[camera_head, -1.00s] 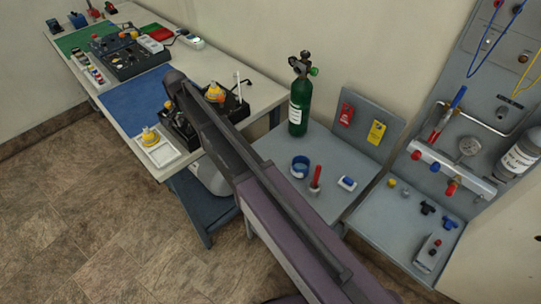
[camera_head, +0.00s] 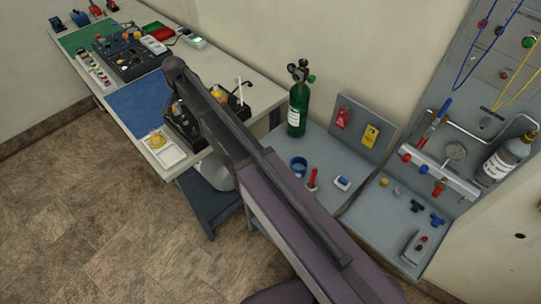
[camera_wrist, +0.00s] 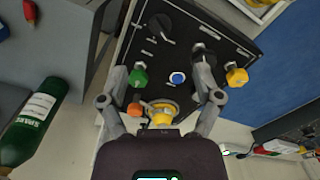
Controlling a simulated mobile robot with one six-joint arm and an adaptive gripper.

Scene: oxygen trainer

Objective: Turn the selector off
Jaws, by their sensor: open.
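A black panel (camera_wrist: 180,48) fills the upper middle of the wrist view. It carries a black rotary knob (camera_wrist: 158,27), which looks like the selector; its setting is too small to read. A green knob (camera_wrist: 139,78), a blue round button (camera_wrist: 177,78) and a yellow knob (camera_wrist: 236,76) are also on it. My gripper (camera_wrist: 161,76) is open, with its fingers spread over the panel's near part and nothing held. The black knob lies beyond the fingertips.
A green cylinder (camera_head: 298,108) stands right of the arm; it also shows in the wrist view (camera_wrist: 34,120). A blue mat (camera_head: 140,102) and a white tray (camera_head: 167,152) lie beside the panel. Another control box (camera_head: 130,54) stands farther back. A wall rig (camera_head: 455,150) is at right.

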